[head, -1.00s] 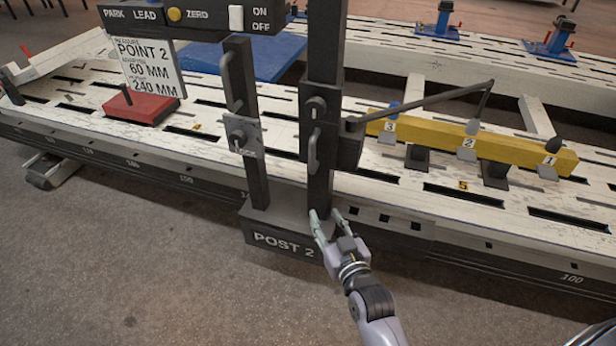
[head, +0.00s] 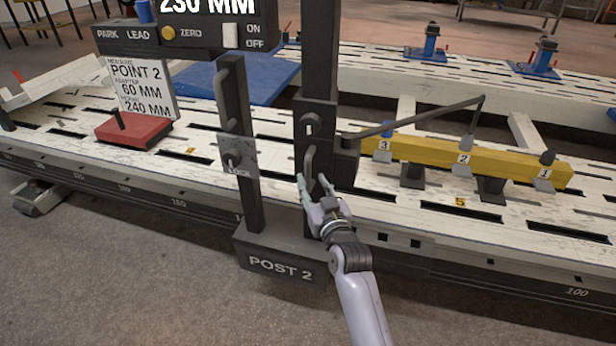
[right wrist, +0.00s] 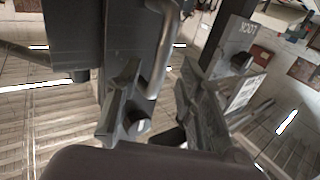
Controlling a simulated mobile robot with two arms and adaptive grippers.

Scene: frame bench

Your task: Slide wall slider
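The wall slider is a dark block (head: 328,143) with a round knob and a curved vertical grey handle (head: 309,162), on the taller dark post (head: 319,50) above the base marked POST 2. A pointer arm reaches from it to the right. My right gripper (head: 311,180) is at the handle's lower part, fingers pointing up. In the right wrist view, the handle (right wrist: 162,55) comes down between the tips of my right gripper (right wrist: 160,95), with a visible gap between the fingers. I cannot tell whether a finger touches it. My left gripper is not in view.
A display box (head: 190,30) reads 230 MM. A placard (head: 140,87) reads POINT 2, 60 MM and 240 MM. A thinner post (head: 236,110) with a LOCK plate stands left.

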